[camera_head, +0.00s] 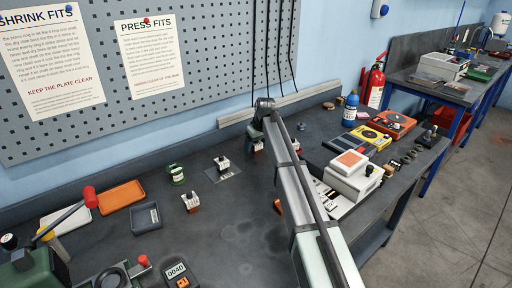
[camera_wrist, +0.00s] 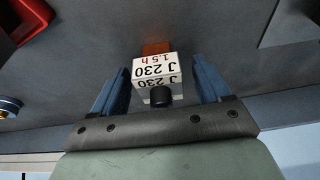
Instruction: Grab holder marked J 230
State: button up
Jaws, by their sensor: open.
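The holder marked J 230 (camera_wrist: 156,70) is in the wrist view, a white block with black lettering, a red "1.5 h" line and an orange-brown part behind it. A round black knob faces my camera. My gripper (camera_wrist: 161,66) is open, its two blue fingers on either side of the holder, with a visible gap on each side. In the head view my arm hides the gripper. I cannot tell which is J 230.
An orange tray (camera_head: 121,196) and a dark tray (camera_head: 146,218) lie at left. A white instrument (camera_head: 353,175), a yellow device (camera_head: 371,137) and a blue bottle (camera_head: 350,109) stand at right. A green-ringed item (camera_head: 176,175) is near the holders. The front middle of the bench is clear.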

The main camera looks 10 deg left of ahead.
jog(key=c, duration=1.4)
jog(key=shift+r, duration=0.1)
